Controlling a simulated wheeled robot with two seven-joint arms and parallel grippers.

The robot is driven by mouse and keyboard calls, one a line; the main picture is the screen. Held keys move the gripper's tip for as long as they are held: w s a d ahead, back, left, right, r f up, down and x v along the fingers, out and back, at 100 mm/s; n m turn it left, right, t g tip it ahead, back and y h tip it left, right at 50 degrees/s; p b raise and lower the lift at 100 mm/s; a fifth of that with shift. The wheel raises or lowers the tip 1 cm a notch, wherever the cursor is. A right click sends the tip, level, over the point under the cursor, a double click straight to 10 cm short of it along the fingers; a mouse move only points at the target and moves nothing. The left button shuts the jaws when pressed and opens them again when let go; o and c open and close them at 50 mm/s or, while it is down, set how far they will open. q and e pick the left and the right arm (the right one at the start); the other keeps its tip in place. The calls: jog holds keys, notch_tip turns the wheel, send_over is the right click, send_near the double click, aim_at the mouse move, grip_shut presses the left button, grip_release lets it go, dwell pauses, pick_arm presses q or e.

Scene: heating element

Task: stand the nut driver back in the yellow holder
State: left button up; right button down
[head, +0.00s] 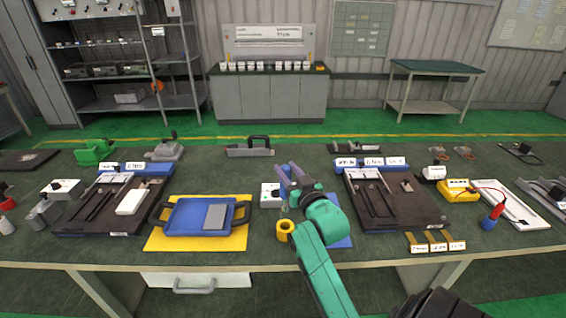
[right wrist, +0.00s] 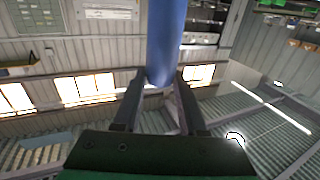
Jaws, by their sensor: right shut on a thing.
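The yellow holder (head: 285,230) is a small ring-topped cup near the front edge of the bench; its top looks empty. My right gripper (head: 290,175) is above and behind it, its fingers pointing away over the bench. In the right wrist view, the gripper (right wrist: 158,85) is shut on a smooth blue shaft-like thing (right wrist: 166,40), which I take to be the nut driver's handle. Its far end runs out of the picture at the top. In the head view the nut driver is hidden or cannot be told apart from the gripper. My left gripper is not in view.
A blue tray (head: 178,217) on a yellow mat (head: 157,238) lies left of the holder. A white box with a dial (head: 268,195) stands behind it. A dark fixture board (head: 425,213) is at right. A red-handled tool (head: 497,210) stands farther right.

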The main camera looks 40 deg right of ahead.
jog(key=shift+s+a+r, duration=0.15)
jog(key=shift+s, duration=0.1)
pick_arm(q)
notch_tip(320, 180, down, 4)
jog(key=b, duration=0.3)
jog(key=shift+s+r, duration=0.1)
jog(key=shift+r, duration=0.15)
pick_arm(e)
notch_tip(320, 180, down, 6)
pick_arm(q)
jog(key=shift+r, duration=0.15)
pick_arm(e)
jog(key=shift+r, duration=0.1)
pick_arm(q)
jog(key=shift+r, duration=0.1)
pick_arm(e)
jog(key=shift+a, duration=0.1)
dwell(0.4)
